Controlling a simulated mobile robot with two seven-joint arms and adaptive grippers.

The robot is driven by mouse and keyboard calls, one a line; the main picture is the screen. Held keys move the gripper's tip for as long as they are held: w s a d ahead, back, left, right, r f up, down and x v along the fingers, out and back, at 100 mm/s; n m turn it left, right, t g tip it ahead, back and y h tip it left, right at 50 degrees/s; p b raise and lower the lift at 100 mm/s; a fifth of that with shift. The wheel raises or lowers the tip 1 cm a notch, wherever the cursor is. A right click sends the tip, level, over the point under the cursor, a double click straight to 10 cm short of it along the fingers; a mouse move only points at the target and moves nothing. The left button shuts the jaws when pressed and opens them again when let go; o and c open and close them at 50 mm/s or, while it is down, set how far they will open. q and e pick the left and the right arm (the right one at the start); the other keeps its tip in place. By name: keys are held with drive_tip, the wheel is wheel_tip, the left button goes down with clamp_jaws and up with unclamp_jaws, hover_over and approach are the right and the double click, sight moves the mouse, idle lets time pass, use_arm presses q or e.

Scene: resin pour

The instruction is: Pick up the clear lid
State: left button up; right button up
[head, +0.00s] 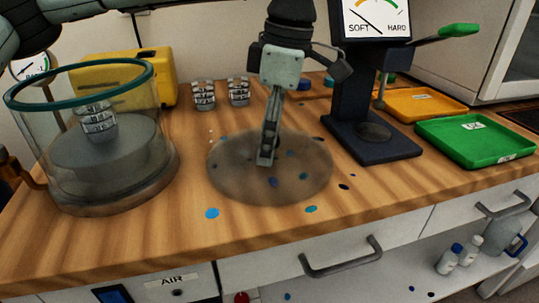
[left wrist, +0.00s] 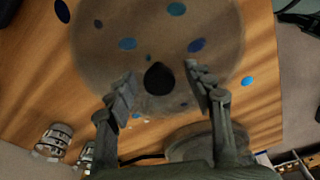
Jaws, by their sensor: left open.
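The clear lid (head: 225,172) is a see-through, brownish round disc lying flat on the wooden bench, with blue spots on the wood showing through it. In the left wrist view the lid (left wrist: 215,30) fills the upper middle, with a dark round knob (left wrist: 159,80) on it. My left gripper (head: 267,158) is over the lid, pointing down. In the left wrist view its open fingers (left wrist: 160,76) stand on either side of the knob, with a gap on each side. The head view hides the knob behind the gripper. My right gripper does not show.
A clear chamber (head: 155,130) with a teal rim stands at left, holding a ridged metal piece (head: 97,117). Two similar pieces (head: 204,95) stand behind the lid. A dark gauge stand (head: 345,100) is close at right, with orange (head: 425,102) and green (head: 480,138) trays beyond.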

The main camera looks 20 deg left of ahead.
use_arm(q)
clamp_jaws()
idle(0.3)
drive_tip(key=shift+r, duration=0.1)
